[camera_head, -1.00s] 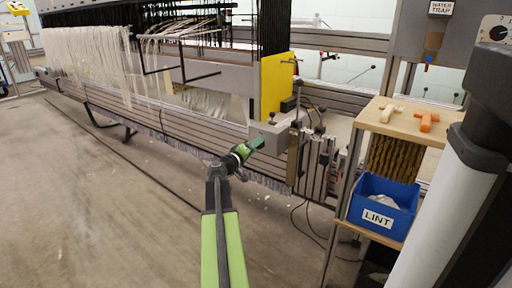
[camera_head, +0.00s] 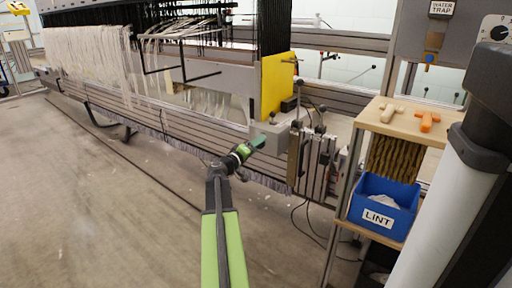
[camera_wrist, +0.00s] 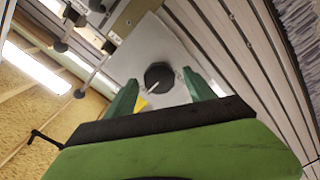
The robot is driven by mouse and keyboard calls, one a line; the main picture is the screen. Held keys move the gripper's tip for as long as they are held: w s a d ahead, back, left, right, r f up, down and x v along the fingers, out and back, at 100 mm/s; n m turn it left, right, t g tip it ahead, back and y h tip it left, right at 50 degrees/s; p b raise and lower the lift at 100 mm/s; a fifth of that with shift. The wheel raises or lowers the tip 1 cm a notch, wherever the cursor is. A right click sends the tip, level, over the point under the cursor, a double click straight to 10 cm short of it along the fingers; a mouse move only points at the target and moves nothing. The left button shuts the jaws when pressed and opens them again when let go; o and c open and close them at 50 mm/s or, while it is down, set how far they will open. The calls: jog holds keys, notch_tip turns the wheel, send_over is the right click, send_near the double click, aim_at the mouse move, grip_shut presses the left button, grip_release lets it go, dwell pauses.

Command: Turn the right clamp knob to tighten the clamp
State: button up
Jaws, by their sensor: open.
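A round black knob (camera_wrist: 158,76) with a white pointer line sits on a pale grey plate (camera_wrist: 148,45) in the wrist view. My gripper (camera_wrist: 160,94) is open, with one green finger on each side of the knob in the picture. No contact between the fingers and the knob is visible, and I cannot tell how deep the knob lies between them. In the head view my gripper (camera_head: 257,142) is at the grey block (camera_head: 268,131) on the right end of the loom beam. The knob cannot be made out there.
A yellow panel (camera_head: 277,82) rises behind the block. Metal brackets (camera_head: 318,158) stand just right of it. The floor at left is clear.

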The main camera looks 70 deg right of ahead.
jog(key=v, duration=1.7)
jog(key=shift+a, duration=0.2)
